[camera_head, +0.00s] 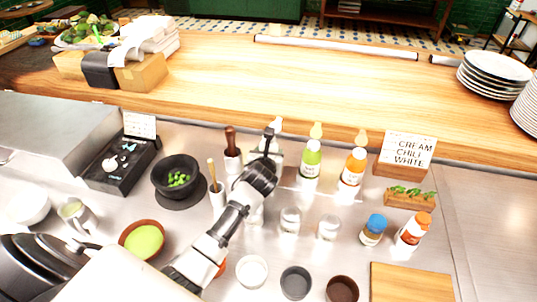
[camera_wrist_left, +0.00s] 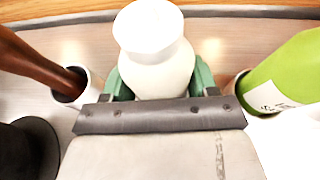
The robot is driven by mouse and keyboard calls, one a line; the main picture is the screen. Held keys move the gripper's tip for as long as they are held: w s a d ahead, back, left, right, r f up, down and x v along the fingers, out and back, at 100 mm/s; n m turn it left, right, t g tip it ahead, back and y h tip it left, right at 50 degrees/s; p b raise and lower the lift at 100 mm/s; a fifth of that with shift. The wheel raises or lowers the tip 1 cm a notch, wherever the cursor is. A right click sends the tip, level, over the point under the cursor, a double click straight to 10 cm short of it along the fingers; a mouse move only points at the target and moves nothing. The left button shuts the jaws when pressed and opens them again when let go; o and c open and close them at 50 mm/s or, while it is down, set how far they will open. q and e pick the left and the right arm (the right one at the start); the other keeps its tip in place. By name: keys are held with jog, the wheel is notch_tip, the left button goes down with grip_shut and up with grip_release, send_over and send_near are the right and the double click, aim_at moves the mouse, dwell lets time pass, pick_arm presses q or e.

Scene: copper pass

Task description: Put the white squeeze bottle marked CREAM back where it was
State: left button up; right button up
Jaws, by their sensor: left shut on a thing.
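The white squeeze bottle (camera_wrist_left: 155,58) stands between the green fingers of my left gripper (camera_wrist_left: 160,82), which is shut on it. In the head view only its pale tip (camera_head: 277,125) shows clearly behind my left gripper (camera_head: 267,150); the rest is mostly hidden. No CREAM marking is readable on it. It is left of the green bottle (camera_head: 310,161) and orange bottle (camera_head: 353,168), roughly in line with them. I cannot tell whether its base touches the counter. My right gripper is not in view.
A sign (camera_head: 407,150) reads CREAM, CHILI, WHITE. Glass jars (camera_head: 290,220) stand in front of the bottles. A black bowl (camera_head: 176,176) is further left. A wooden ledge (camera_head: 300,85) runs behind.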

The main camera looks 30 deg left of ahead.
pick_arm(q)
jog(key=shift+o, duration=1.3)
jog(key=shift+f, duration=0.1)
jog(key=o, duration=0.5)
jog(key=shift+c, duration=0.2)
jog(key=v, duration=1.2)
jog(key=shift+b, duration=0.3)
